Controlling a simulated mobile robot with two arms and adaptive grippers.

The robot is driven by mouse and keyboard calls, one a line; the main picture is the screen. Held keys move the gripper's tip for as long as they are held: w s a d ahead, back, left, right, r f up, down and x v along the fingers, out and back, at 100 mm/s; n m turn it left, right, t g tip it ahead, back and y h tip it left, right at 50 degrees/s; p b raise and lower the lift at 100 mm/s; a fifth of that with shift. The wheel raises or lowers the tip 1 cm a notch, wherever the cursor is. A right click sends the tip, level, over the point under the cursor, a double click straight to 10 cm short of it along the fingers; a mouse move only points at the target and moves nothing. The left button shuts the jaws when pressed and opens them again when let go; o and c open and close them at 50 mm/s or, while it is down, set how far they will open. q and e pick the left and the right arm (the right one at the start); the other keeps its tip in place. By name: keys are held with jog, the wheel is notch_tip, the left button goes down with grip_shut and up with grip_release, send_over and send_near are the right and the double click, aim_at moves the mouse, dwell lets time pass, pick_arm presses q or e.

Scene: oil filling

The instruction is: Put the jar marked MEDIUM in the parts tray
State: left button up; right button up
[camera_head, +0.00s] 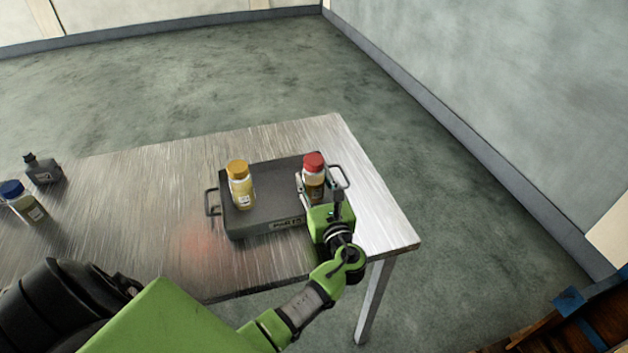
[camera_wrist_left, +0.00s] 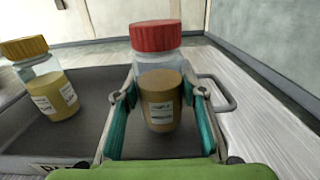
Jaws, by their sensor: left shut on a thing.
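A red-capped jar (camera_head: 313,176) with brown contents is at the right end of the dark grey parts tray (camera_head: 275,194). My left gripper (camera_head: 318,193) is shut on this jar, with a finger on each side. In the left wrist view the jar (camera_wrist_left: 158,100) stands upright between the fingers, over the tray. I cannot tell if its base touches the tray floor. Its label is too small to read. A yellow-capped jar (camera_head: 241,186) with yellow contents stands in the tray to the left; it also shows in the left wrist view (camera_wrist_left: 50,85). My right gripper is not in view.
The tray rests on a metal table (camera_head: 150,195) and has a handle at each end. A blue-capped jar (camera_head: 22,202) and a dark bottle (camera_head: 43,170) stand at the table's far left. The table between them and the tray is clear.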

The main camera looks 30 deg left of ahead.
pick_arm(q)
jog(key=o, duration=1.2)
jog(key=shift+f, duration=0.1)
jog(key=shift+r, duration=0.2)
jog(key=shift+s+d+f, duration=0.15)
jog(key=shift+s+d, duration=0.05)
jog(key=shift+d, duration=0.05)
jog(key=b+v, duration=0.1)
jog(key=v, duration=1)
jog(key=shift+s+d, duration=0.15)
